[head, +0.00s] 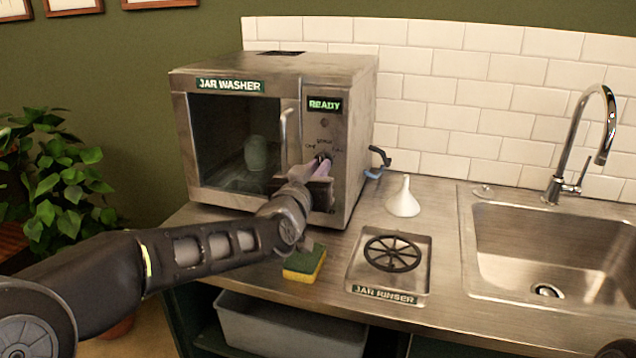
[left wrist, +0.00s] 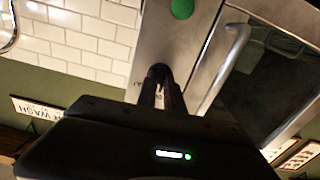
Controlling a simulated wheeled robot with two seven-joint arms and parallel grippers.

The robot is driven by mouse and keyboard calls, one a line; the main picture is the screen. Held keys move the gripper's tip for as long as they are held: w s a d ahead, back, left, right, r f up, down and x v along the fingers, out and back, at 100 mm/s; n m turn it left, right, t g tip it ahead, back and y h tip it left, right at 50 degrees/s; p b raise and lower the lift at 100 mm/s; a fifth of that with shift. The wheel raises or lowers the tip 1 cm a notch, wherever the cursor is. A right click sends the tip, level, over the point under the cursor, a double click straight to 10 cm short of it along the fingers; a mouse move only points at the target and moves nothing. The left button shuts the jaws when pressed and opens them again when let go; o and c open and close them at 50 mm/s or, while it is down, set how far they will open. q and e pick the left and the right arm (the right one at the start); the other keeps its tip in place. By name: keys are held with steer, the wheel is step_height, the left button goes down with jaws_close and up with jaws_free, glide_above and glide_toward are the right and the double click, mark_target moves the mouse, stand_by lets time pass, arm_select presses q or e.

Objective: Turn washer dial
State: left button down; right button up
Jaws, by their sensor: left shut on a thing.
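The jar washer (head: 345,150) is a steel box at the back left of the counter, with a glass door and a lit READY display (head: 324,105). A jar-like shape (head: 256,153) shows behind the glass. My left gripper (head: 322,166) is at the front panel, below the dial markings, shut on the dial. The dial itself is mostly hidden by the fingers. In the left wrist view, the fingers (left wrist: 160,88) reach the steel panel, and a green round button (left wrist: 182,8) shows on it. My right gripper is not in view.
A yellow and green sponge (head: 304,264) lies on the counter below my left arm. The jar rinser (head: 390,265), a white funnel (head: 403,198) and the sink (head: 540,255) with its tap (head: 600,130) are to the right. A grey bin (head: 285,325) is under the counter.

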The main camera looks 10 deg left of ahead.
arm_select(q)
steer(key=shift+n+b, duration=3.3)
steer(key=shift+n, duration=2.3)
steer(key=c, duration=1.5)
jaws_free()
steer(key=shift+o, duration=0.2)
steer(key=s, duration=0.7)
steer(key=shift+s+a, duration=0.2)
steer(key=shift+s, duration=0.2)
